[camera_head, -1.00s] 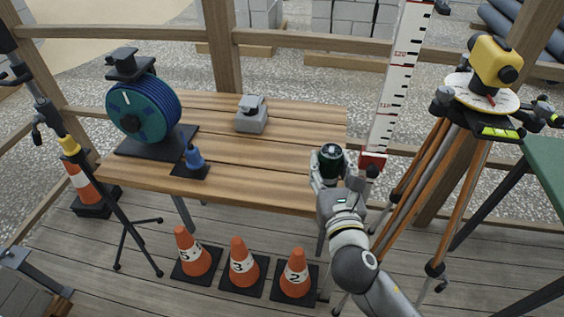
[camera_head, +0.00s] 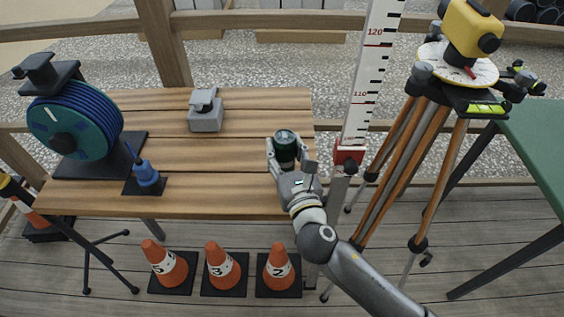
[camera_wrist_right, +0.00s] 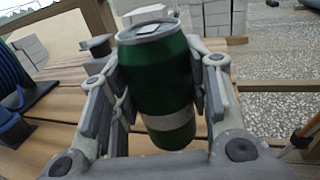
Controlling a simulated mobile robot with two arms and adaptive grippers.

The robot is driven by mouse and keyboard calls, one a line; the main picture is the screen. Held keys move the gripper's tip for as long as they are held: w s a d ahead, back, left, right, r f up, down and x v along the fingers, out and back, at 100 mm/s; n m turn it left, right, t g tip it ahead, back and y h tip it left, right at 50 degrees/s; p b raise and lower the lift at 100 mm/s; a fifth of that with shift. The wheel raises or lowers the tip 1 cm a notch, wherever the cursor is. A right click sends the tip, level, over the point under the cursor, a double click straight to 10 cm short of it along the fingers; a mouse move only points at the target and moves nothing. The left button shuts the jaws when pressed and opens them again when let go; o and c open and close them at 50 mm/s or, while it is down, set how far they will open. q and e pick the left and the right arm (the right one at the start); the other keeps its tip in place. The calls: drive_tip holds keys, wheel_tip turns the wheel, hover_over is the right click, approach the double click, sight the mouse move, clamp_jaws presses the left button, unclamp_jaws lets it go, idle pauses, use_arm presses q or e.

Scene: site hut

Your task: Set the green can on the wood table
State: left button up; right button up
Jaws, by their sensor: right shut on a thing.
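My right gripper (camera_head: 288,165) is shut on the green can (camera_head: 285,146), over the right end of the wood table (camera_head: 230,196). In the right wrist view, the green can (camera_wrist_right: 158,85) is upright or nearly so between the two fingers, with its silver top showing. I cannot tell whether the can's base touches the table boards.
A measuring staff (camera_head: 368,75) and a tripod instrument (camera_head: 470,40) stand to the right. Orange cones (camera_head: 222,265) stand in front. The table's middle boards are clear.

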sight(287, 169)
wheel_tip(287, 169, down, 4)
drive_tip(key=shift+r+b, duration=0.2)
drive_tip(key=shift+b, duration=0.4)
use_arm(q)
drive_tip(key=shift+w+a+f, duration=0.15)
drive_tip(key=shift+w+f, duration=0.2)
drive_tip(key=shift+w, duration=0.25)
drive_tip(key=shift+w+a+f, duration=0.1)
drive_tip(key=shift+w+f, duration=0.2)
drive_tip(key=shift+w, duration=0.3)
use_arm(e)
drive_tip(key=shift+f, duration=0.1)
drive_tip(key=o, duration=0.7)
use_arm(q)
drive_tip(key=shift+s, duration=0.4)
